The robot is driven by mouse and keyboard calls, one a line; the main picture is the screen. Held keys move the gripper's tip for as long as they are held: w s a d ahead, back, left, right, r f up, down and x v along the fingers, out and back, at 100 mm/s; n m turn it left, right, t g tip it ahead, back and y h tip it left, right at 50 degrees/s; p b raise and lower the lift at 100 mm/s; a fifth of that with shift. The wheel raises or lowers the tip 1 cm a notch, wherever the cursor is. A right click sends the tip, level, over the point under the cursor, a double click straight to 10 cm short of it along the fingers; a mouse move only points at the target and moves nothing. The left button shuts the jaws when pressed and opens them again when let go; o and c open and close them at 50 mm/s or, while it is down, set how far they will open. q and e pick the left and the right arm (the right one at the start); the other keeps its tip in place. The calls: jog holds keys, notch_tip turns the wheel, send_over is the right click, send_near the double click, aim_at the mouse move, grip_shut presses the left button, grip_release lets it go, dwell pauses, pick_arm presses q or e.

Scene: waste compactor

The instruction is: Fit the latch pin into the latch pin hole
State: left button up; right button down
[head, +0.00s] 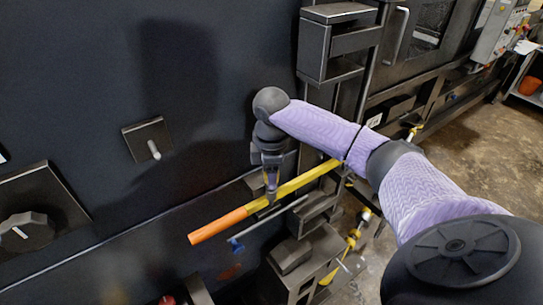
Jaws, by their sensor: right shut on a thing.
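My right gripper (271,188) points down in the middle of the head view, in front of the dark machine face. It is shut on a long yellow bar with an orange end (218,225). The bar slants from lower left to upper right, and its far part runs behind my right forearm. I cannot tell for sure whether this bar is the latch pin. I cannot make out the latch pin hole; the latch brackets (292,255) below are partly in shadow. My left gripper is not in view.
A grey rod (270,220) with a blue piece at its lower end sits just below the bar. A square plate with a peg (150,142) is on the dark panel at left. A black box-shaped bracket (335,42) juts out above my right arm. Floor (470,150) is open at right.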

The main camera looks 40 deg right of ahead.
jog(key=shift+f, duration=0.55)
jog(key=shift+c, duration=0.9)
grip_release()
jog(key=shift+c, duration=0.4)
jog(key=shift+r, duration=0.1)
notch_tip(320, 180, up, 3)
jog(key=shift+f+p, duration=0.1)
jog(key=shift+p, duration=1.1)
jog(key=shift+r, duration=2.05)
